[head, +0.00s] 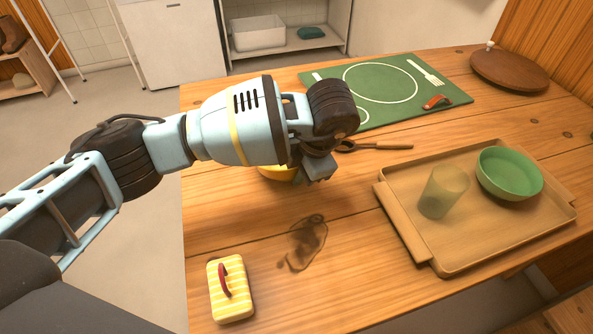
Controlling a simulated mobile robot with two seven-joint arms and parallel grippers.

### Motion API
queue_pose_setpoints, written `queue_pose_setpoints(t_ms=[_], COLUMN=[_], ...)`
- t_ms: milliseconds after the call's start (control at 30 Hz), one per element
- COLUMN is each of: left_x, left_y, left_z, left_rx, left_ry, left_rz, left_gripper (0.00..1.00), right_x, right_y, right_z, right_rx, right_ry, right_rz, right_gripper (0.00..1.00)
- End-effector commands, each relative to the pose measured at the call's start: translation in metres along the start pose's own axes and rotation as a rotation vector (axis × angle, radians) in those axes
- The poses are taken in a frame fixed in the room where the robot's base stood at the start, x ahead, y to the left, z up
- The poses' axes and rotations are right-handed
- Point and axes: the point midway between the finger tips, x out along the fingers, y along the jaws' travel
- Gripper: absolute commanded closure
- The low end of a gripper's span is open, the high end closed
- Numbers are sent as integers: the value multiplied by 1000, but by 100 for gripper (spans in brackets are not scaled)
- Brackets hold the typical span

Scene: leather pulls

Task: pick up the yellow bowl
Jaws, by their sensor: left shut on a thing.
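The yellow bowl (278,174) is on or just above the wooden table, mostly hidden behind my left arm and wrist. Only a yellow strip of its side shows. My left gripper (318,170) is at the bowl's right side, pointing down, and is shut on it. The fingertips are partly hidden by the wrist, and I cannot tell whether the bowl is clear of the table. My right gripper is not in view.
A wooden tray (447,262) at the right holds a green bowl (509,173) and a translucent green cup (442,192). A dark spoon (385,147) lies behind the gripper, near a green mat (448,76).

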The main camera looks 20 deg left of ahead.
Motion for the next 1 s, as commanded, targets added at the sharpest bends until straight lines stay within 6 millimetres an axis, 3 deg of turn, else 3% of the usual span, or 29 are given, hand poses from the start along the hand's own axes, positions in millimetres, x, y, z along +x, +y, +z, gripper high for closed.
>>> queue_pose_setpoints(t_ms=[133, 700, 1000], left_x=[-23, -57, -65], left_y=[8, -94, -123], left_z=[-3, -60, -76], left_rx=[-2, 3, 0], left_ry=[-4, -6, -5], left_rz=[4, 5, 5], left_gripper=[100, 100, 100], right_x=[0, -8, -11], right_y=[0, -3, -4], right_z=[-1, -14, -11], right_rx=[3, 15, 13], right_ry=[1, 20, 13], right_rz=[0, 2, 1], right_gripper=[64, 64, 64])
